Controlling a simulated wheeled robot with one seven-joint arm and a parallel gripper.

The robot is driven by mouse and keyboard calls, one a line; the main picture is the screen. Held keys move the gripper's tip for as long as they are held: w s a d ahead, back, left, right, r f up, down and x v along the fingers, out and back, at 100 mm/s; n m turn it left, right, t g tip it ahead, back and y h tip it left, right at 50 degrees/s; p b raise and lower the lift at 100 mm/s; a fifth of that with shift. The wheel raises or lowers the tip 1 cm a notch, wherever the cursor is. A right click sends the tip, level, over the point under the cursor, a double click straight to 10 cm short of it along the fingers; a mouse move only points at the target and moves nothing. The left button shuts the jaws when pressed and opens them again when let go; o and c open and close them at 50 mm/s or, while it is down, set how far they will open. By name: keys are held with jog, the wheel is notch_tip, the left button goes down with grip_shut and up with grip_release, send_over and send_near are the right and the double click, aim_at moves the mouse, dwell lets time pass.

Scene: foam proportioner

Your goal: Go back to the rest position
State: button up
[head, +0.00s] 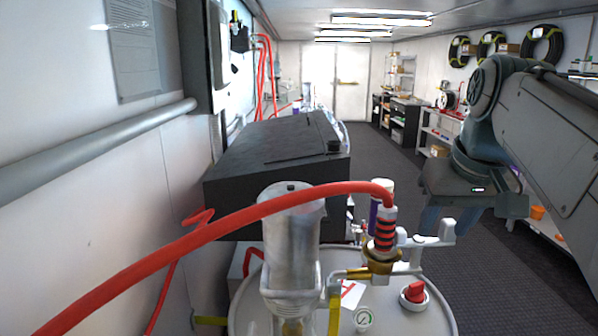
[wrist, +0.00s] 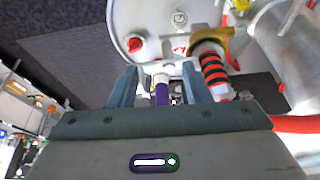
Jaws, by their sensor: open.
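My gripper's two blue-grey fingers show in the wrist view (wrist: 158,88), spread apart. In the head view my arm comes in from the right, and the gripper (head: 432,228) hangs beside the hose fitting, partly hidden behind a pale handle. A white and purple cylinder (wrist: 162,92) shows between the fingers in the wrist view; I cannot tell whether it touches them. The red hose (head: 240,213) ends in a black-and-red ribbed fitting (head: 385,232) above a brass coupling (head: 380,262) on the drum. The fitting also shows in the wrist view (wrist: 213,72), right of the fingers.
A pale drum (head: 390,318) carries a metal pump (head: 290,240), a red knob (head: 414,292) and a gauge (head: 363,318). A black box (head: 275,160) stands behind. A dark floor aisle (head: 360,145) lies open at centre right, with shelves (head: 440,130) along the right wall.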

jog(key=s+a+f, duration=0.2)
jog(key=s+f, duration=0.1)
jog(key=f, duration=0.5)
jog(key=s+a+f, duration=0.3)
jog(key=f, duration=0.5)
jog(key=s+a+f, duration=0.2)
jog(key=s+f, duration=0.1)
jog(key=f, duration=0.4)
jog(key=shift+a+f+g, duration=0.25)
jog(key=shift+f+g, duration=0.15)
jog(key=shift+s, duration=0.1)
